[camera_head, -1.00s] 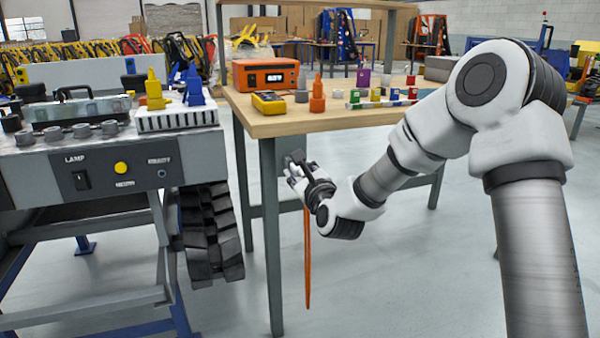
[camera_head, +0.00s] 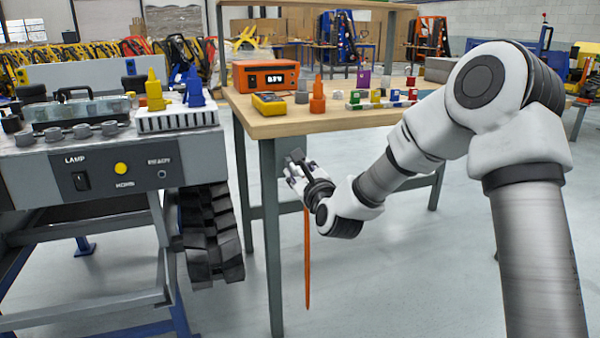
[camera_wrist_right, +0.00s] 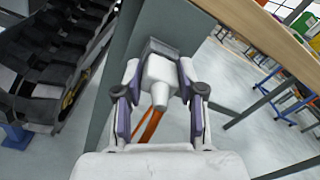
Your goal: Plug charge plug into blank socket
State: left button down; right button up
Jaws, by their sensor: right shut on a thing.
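My right gripper (camera_head: 298,166) is shut on the charge plug (camera_wrist_right: 160,80), a pale grey body with a dark head, between the two fingers in the right wrist view. An orange cable (camera_head: 308,260) hangs from it toward the floor. The gripper is below the wooden tabletop, near a table leg, right of the tracked carrier (camera_head: 115,155) and apart from it. A small round socket (camera_head: 162,174) is on the carrier's front panel; its label is too blurred to read surely, so I cannot tell if it is the blank socket. My left gripper is not in view.
The panel also has a black rocker switch (camera_head: 81,181) and a yellow button (camera_head: 121,168). A black track (camera_head: 211,240) hangs at the carrier's right side. The wooden table (camera_head: 290,126) and its grey leg (camera_head: 271,230) stand close to the gripper. Open floor lies in front.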

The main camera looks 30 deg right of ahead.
jog(key=o, duration=1.2)
jog(key=shift+w, duration=0.1)
jog(key=shift+o, duration=0.2)
